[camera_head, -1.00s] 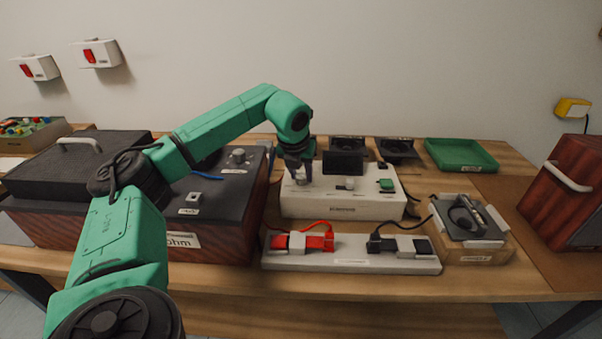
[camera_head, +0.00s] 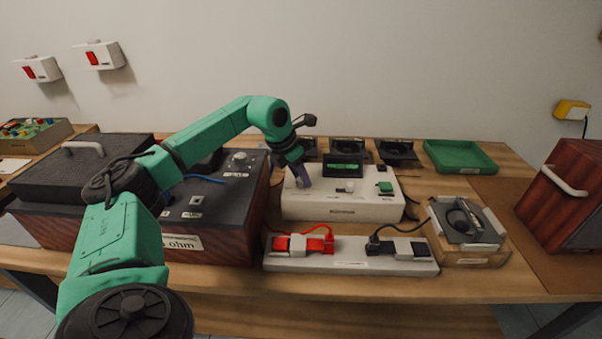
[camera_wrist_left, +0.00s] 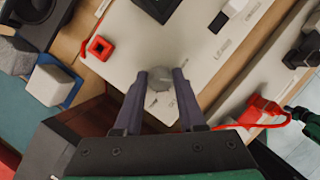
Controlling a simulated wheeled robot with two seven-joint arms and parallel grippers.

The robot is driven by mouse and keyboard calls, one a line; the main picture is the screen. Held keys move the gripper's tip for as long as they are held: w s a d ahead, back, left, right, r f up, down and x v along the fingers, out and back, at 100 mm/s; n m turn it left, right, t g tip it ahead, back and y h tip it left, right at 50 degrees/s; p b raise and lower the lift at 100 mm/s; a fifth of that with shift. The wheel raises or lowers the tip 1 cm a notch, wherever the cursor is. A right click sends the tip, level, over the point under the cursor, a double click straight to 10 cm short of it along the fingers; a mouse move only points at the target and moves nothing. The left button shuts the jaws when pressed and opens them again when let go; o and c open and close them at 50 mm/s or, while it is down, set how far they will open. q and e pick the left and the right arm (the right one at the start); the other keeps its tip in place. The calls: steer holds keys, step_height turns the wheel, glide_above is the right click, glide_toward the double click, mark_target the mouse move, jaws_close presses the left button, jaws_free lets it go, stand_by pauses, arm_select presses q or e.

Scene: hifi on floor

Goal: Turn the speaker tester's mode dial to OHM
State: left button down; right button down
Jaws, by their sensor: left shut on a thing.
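The speaker tester (camera_head: 342,208) is a white box in the middle of the table. Its dark screen (camera_head: 342,166) now shows green marks, too small to read. My left gripper (camera_head: 303,184) reaches down over the tester's left part. In the left wrist view the gripper (camera_wrist_left: 161,82) is shut on a round grey dial (camera_wrist_left: 160,77), with one finger on each side. The fingers hide part of the dial in the head view. Small printed marks lie around the dial, too small to read. My right gripper is not in view.
A power strip (camera_head: 350,267) with red and black plugs lies in front of the tester. A large dark box (camera_head: 222,220) stands close on the left. Speaker drivers (camera_head: 397,151) and a green tray (camera_head: 460,156) are behind and to the right.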

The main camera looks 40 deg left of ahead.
arm_select(q)
steer(key=shift+r+m+h+p, duration=0.1)
steer(key=shift+m+h+p, duration=0.3)
steer(key=shift+m, duration=0.6)
steer(key=c, duration=0.5)
jaws_free()
steer(key=p+v, duration=0.1)
steer(key=v, duration=1.3)
steer(key=shift+r, duration=0.3)
steer(key=shift+a, duration=0.1)
